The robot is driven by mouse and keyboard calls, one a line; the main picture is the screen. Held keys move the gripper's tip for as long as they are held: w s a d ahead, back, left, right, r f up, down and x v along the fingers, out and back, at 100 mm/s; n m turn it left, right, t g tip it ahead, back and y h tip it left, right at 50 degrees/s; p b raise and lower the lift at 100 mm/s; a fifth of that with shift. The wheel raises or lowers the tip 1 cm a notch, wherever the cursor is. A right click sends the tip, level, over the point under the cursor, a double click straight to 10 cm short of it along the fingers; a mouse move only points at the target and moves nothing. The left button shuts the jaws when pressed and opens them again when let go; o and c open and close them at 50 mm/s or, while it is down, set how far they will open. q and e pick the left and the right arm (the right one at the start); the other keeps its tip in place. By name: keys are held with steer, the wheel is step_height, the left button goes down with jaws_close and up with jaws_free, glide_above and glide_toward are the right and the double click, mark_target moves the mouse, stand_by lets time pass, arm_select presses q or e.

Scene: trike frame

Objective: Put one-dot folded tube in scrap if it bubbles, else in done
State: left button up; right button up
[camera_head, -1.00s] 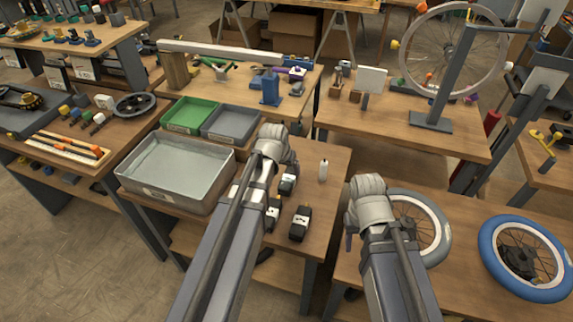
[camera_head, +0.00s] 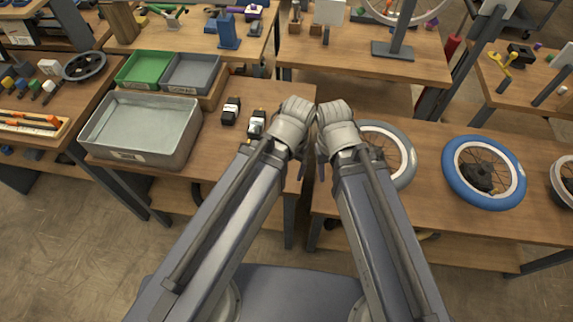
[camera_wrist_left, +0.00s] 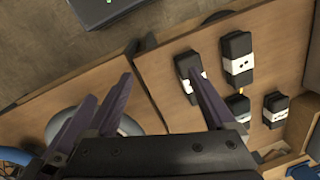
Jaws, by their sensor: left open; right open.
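Several black folded tubes with white bands lie on the middle table. In the head view one tube (camera_head: 231,110) and another (camera_head: 257,122) show; my left arm covers others. In the left wrist view, one tube (camera_wrist_left: 239,58) shows dots on its band, another (camera_wrist_left: 275,108) shows marks, and one (camera_wrist_left: 187,77) lies beside a finger, its dots unseen. My left gripper (camera_wrist_left: 165,85) is open and empty. My right gripper (camera_head: 322,165) is beside it at the table's right edge, its fingers mostly hidden. The green bin (camera_head: 122,83) and grey bin (camera_head: 168,86) stand at the back.
A large grey tub (camera_head: 188,145) of what looks like water stands at the table's left, in front of the bins. A blue-tyred wheel (camera_head: 452,180) and a grey-tyred wheel (camera_head: 405,180) lie on the right table. A gap separates the two tables.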

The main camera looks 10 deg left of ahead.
mark_target(256, 122)
arm_select(q)
steer(key=shift+o, duration=0.5)
steer(key=w+a, duration=0.2)
steer(key=w, duration=0.2)
steer(key=w+a+f+n+t+b, duration=0.1)
steer(key=w+a, duration=0.1)
steer(key=w, duration=0.2)
steer(key=w+a+f+n+t+h+b, duration=0.1)
steer(key=w+a, duration=0.1)
steer(key=w, duration=0.2)
steer(key=shift+w+a+f, duration=0.15)
steer(key=shift+w+a, duration=0.05)
steer(key=w+a+t+b, duration=0.1)
steer(key=w+a, duration=0.3)
steer(key=w+a+n+t, duration=0.1)
steer(key=w+a, duration=0.3)
steer(key=shift+a+t+b, duration=0.1)
steer(key=shift+t+b, duration=0.25)
steer(key=shift+t, duration=0.05)
steer(key=b+x, duration=0.5)
steer(key=d+b+x, duration=0.1)
steer(key=b+x, duration=0.1)
steer(key=shift+f, duration=0.45)
steer(key=shift+r, duration=0.15)
steer(key=shift+a+f+b, duration=0.1)
steer(key=shift+f+b, duration=0.2)
steer(key=shift+b, duration=0.05)
jaws_close()
